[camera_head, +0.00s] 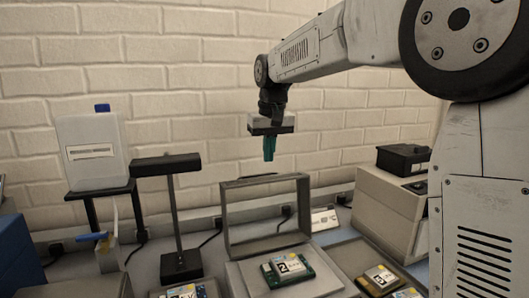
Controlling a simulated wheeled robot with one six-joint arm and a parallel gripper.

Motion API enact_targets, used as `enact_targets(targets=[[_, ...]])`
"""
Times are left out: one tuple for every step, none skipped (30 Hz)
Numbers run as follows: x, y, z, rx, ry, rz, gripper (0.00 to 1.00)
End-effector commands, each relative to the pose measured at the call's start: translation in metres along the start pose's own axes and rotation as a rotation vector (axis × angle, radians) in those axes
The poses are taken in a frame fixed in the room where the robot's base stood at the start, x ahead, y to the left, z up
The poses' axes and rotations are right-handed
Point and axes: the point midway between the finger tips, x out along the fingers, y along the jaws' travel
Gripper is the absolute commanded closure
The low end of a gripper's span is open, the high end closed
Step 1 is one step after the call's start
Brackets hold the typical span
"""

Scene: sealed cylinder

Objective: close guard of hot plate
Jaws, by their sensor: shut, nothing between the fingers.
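A light grey plate unit (325,283), which looks like the hot plate, sits on the bench at the lower middle. A dark grey rectangular frame (233,183), which looks like its guard, stands upright at the unit's back edge, raised and open. A green block with a white label "2" (288,270) lies on the plate in front of the frame. My gripper (269,155) has teal fingers that point down. It is shut and empty, hanging in the air above the frame's top bar and apart from it in the picture.
A black lamp-like stand (178,220) rises left of the frame. A white jug (93,150) stands on a black stand further left. A beige box (385,210) with a black case (402,160) is on the right. A tray (408,287) with labelled blocks lies at lower right.

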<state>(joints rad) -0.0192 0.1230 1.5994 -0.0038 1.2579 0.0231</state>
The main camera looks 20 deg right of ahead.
Motion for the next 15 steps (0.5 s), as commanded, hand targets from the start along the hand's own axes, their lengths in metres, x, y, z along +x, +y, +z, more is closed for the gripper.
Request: enact_targets(targets=[[0.011, 0.000, 0.000, 0.000, -0.003, 0.000, 1.00], [0.017, 0.000, 0.001, 0.000, -0.004, 0.000, 1.00], [0.024, 0.000, 0.001, -0.001, -0.003, 0.000, 1.00], [0.029, -0.001, 0.001, -0.001, -0.003, 0.000, 1.00], [0.034, -0.001, 0.001, -0.001, -0.002, 0.000, 1.00], [0.041, -0.001, 0.001, -0.001, -0.003, 0.000, 1.00], [0.045, -0.001, 0.001, -0.001, -0.002, 0.000, 1.00], [0.049, -0.001, 0.000, -0.001, -0.001, 0.000, 1.00], [0.054, -0.001, 0.001, -0.002, -0.002, 0.000, 1.00], [0.057, -0.001, 0.001, -0.002, -0.002, 0.000, 1.00], [0.060, -0.002, 0.001, -0.002, -0.002, 0.000, 1.00], [0.063, -0.002, 0.000, -0.002, 0.000, 0.000, 1.00], [0.064, -0.002, 0.000, -0.002, 0.000, 0.000, 1.00], [0.065, -0.002, 0.000, -0.002, 0.000, 0.000, 1.00], [0.066, -0.002, 0.000, -0.002, 0.000, 0.000, 1.00]])
